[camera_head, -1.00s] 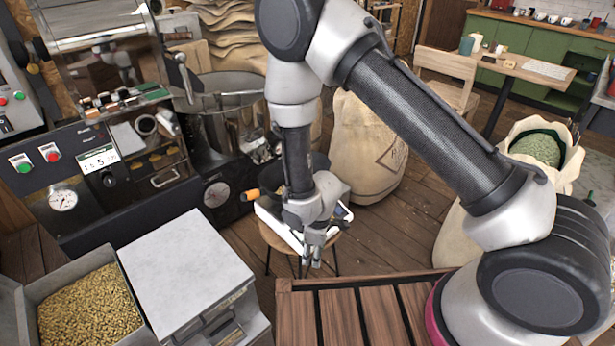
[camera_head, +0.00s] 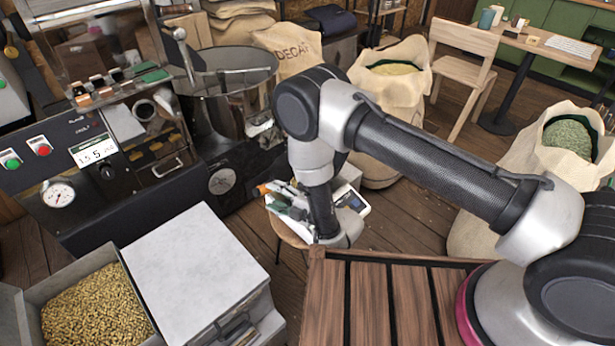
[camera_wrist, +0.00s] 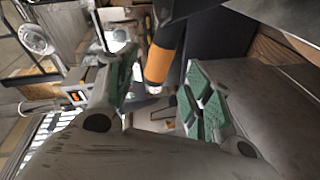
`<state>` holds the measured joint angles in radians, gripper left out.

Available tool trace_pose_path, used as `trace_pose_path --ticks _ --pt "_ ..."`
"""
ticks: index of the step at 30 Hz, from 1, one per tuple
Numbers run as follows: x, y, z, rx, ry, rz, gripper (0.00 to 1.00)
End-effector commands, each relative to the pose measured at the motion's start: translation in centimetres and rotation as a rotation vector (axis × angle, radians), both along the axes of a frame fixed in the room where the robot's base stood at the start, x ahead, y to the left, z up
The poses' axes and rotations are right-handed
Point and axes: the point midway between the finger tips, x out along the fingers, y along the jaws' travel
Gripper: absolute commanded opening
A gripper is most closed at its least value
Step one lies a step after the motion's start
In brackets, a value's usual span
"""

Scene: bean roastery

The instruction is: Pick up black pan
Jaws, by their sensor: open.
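The black pan (camera_wrist: 185,15) shows in the wrist view as a dark shape at the top, with an orange grip (camera_wrist: 165,60) on its handle. In the head view, the orange handle end (camera_head: 263,189) pokes out left of my gripper, and most of the pan is hidden behind my arm. My gripper (camera_wrist: 160,88) is open, with green-padded fingers on either side of the orange grip. I cannot tell whether either finger touches it. In the head view, my gripper (camera_head: 285,202) is low over the small round stool (camera_head: 291,236).
A white scale (camera_head: 354,203) is on the stool beside my arm. The black roaster (camera_head: 110,165) is at left. A grey box (camera_head: 195,275) and a bean tray (camera_head: 30,300) are at front left. A slatted wooden surface (camera_head: 365,300) is in front. Sacks (camera_head: 395,85) stand behind.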

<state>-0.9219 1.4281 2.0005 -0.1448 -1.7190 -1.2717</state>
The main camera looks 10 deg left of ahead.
Motion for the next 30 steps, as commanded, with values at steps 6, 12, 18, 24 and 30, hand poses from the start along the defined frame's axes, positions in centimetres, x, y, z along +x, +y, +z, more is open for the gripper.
trace_pose_path --ticks 6,12,18,24,30 --pt "1.9 2.7 -0.3 0.003 0.001 -0.001 0.51" --pt "2.9 4.5 -0.7 0.000 0.003 -0.001 0.51" --pt "2.9 4.6 -0.8 -0.001 0.004 0.000 0.51" --pt "2.9 4.6 -0.8 -0.001 0.004 -0.001 0.18" --pt "2.9 4.6 -0.8 -0.001 0.004 0.000 0.00"
